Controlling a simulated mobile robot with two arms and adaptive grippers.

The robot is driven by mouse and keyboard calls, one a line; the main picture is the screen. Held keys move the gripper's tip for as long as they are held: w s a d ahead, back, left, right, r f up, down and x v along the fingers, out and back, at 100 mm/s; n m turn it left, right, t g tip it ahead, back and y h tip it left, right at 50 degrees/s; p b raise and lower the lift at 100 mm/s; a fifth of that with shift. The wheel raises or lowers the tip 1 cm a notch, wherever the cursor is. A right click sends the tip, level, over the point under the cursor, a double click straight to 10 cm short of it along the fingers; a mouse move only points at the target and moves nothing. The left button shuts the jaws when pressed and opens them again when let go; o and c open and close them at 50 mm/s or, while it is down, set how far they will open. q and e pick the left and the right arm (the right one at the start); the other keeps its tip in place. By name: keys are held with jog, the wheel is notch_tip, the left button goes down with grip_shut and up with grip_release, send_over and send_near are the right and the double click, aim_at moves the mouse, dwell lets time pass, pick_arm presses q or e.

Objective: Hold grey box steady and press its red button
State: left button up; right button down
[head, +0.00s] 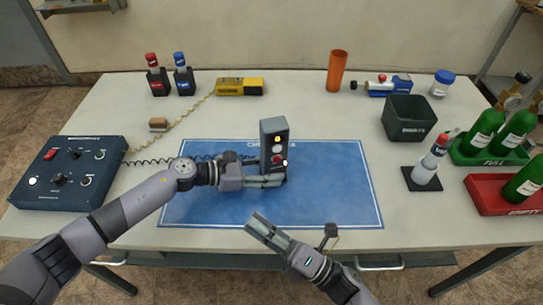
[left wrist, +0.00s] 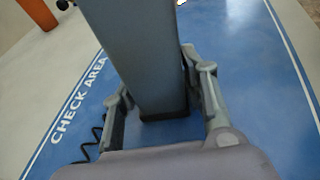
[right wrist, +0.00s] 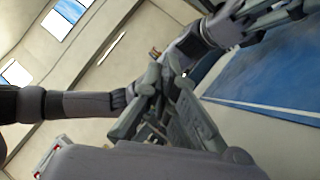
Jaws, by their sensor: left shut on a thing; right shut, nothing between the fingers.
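The grey box (head: 273,130) stands upright on the blue check mat (head: 325,200). Its front carries a lit yellow lamp, a pale round part and a red button (head: 277,160) low down. My left gripper (head: 274,181) is shut on the lower part of the box; in the left wrist view its fingers lie on both sides of the grey box (left wrist: 135,55). My right gripper (head: 257,224) is shut and empty, in front of the box and lower in the picture, apart from it. The right wrist view shows its closed fingers (right wrist: 155,85) but not the button.
A dark control panel (head: 70,172) with a coiled cable is at left. Red and blue bottles (head: 170,78), a yellow device (head: 240,86) and an orange cup (head: 337,70) stand behind. A black bin (head: 408,118), white bottle (head: 428,170) and bottle trays (head: 500,195) are at right.

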aim_at(277, 160)
pick_arm(q)
jog(key=shift+f, duration=0.1)
pick_arm(e)
jog(key=w+d+n+h, duration=0.2)
jog(key=w+d, duration=0.1)
jog(key=d, duration=0.4)
jog(key=w+a+r, duration=0.1)
jog(key=w+a, duration=0.1)
jog(key=w, duration=0.6)
jog(key=shift+w, duration=0.3)
jog(key=shift+w, duration=0.1)
dwell(0.7)
jog(key=shift+w+a, duration=0.15)
jog(key=shift+w, duration=0.2)
jog(key=shift+w+a, duration=0.1)
jog(key=shift+w, duration=0.15)
dwell(0.4)
jog(key=shift+s, duration=0.1)
jog(key=shift+s+d, duration=0.2)
jog(key=shift+s, duration=0.45)
